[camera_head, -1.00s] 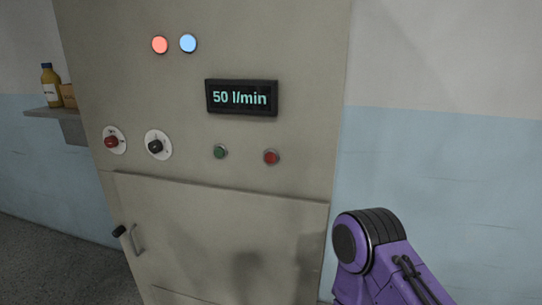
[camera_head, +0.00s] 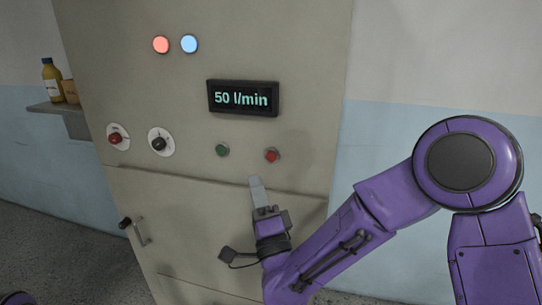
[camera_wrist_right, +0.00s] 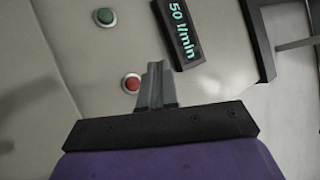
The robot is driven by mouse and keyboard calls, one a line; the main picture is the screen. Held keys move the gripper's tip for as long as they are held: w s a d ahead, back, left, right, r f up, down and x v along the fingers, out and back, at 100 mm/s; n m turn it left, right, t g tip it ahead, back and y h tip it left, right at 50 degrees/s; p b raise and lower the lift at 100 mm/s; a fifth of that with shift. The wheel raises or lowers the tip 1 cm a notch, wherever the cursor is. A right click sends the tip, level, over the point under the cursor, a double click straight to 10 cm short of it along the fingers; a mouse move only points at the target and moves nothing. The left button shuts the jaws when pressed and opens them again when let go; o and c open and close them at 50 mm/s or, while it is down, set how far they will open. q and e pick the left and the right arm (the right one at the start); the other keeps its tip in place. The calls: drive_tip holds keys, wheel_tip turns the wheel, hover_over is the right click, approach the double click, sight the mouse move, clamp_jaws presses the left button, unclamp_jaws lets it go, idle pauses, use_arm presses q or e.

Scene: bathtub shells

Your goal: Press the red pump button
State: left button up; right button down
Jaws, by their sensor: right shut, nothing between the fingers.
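The red pump button (camera_head: 271,155) sits on the grey cabinet panel, right of a green button (camera_head: 222,150) and below the display (camera_head: 243,98), which reads 50 l/min. My right gripper (camera_head: 256,181) is shut and empty, its fingertips just below and left of the red button in the head view. In the right wrist view the shut fingers (camera_wrist_right: 154,70) are close beside the red button (camera_wrist_right: 131,83), with the green button (camera_wrist_right: 105,17) farther off. Whether the fingertips touch the panel cannot be told. My left gripper is not in view.
Two knobs, one red (camera_head: 115,139) and one black (camera_head: 159,143), are on the panel's left. A red lamp (camera_head: 161,44) and a blue lamp (camera_head: 189,44) glow above. A door handle (camera_head: 133,230) sticks out lower left. A shelf (camera_head: 57,108) with a bottle is on the left wall.

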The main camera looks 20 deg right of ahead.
sight(271, 157)
drive_tip(key=shift+w, duration=0.1)
drive_tip(key=w+d+p, duration=0.1)
drive_tip(key=w, duration=0.1)
drive_tip(key=w+d+p, duration=0.1)
drive_tip(key=w+d, duration=0.1)
drive_tip(key=w, duration=0.1)
drive_tip(key=w+d+p, duration=0.1)
drive_tip(key=w+d, duration=0.1)
drive_tip(key=shift+w+f+p, duration=0.1)
drive_tip(key=shift+w+p, duration=0.05)
drive_tip(key=shift+p, duration=0.2)
idle(1.9)
drive_tip(key=shift+w+d, duration=0.25)
drive_tip(key=shift+w, duration=0.05)
